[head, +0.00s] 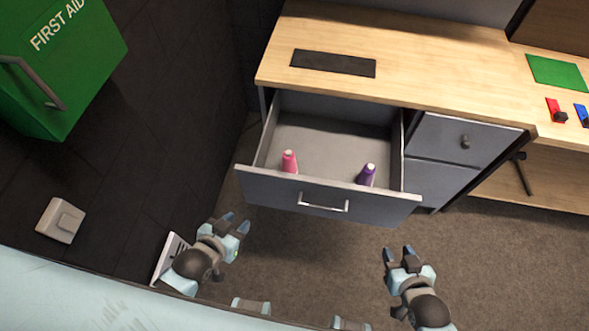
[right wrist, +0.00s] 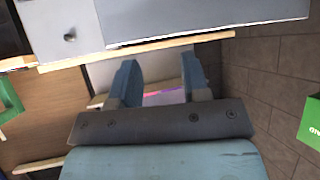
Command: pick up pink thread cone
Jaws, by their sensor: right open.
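The pink thread cone (head: 289,162) stands upright in the open drawer (head: 330,135), near its front left corner. A purple thread cone (head: 366,175) stands near the drawer's front right. My left gripper (head: 236,221) is open and empty, outside the drawer, in front and to the left of the pink cone. My right gripper (head: 398,253) is open and empty, in front of the drawer's right end. In the right wrist view, the right gripper (right wrist: 160,80) has its fingers apart. A small pink and purple patch shows between them, too small to make out.
A wooden desk top (head: 420,60) with a dark mat (head: 333,63) overhangs the drawer's back. Shut drawers (head: 460,140) are on the right. A green first aid box (head: 60,60) is on the dark wall at left. The carpet before the drawer is clear.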

